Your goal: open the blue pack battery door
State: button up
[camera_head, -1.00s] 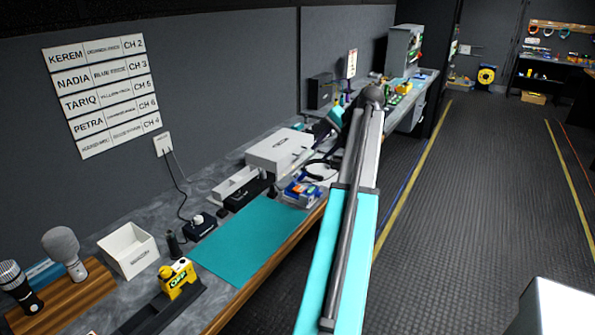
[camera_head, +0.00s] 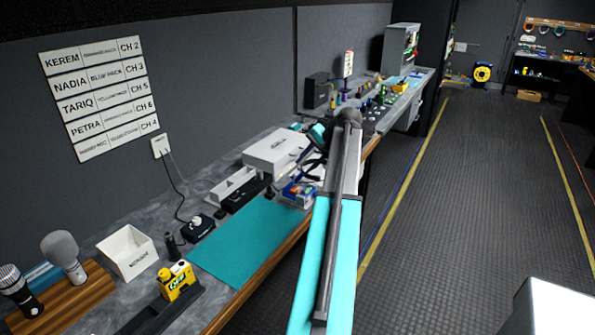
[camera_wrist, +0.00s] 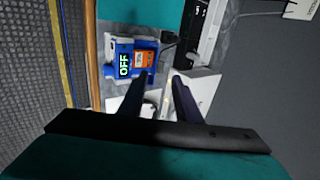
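The blue pack (camera_head: 299,194) lies on the bench at the far right corner of the teal mat. In the wrist view the blue pack (camera_wrist: 122,47) shows a white "OFF" label and an orange panel. Its battery door looks closed, as far as I can tell; its edges are too small to make out. My gripper (camera_wrist: 163,78) is open and empty, its two dark fingers apart. The fingers appear over the bench by the pack, the left one overlapping the pack's edge in the picture; I cannot tell the height or any contact. In the head view the fingers are mostly hidden.
A white box (camera_head: 276,150) stands just behind the pack. The teal mat (camera_head: 243,240) is clear. A yellow pack (camera_head: 178,281), a white bin (camera_head: 128,252) and two microphones are at the near left. The bench's wooden front edge runs beside the pack.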

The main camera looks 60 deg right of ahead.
aim_at(294, 176)
jog(key=shift+p+x, duration=0.55)
jog(key=shift+x, duration=2.4)
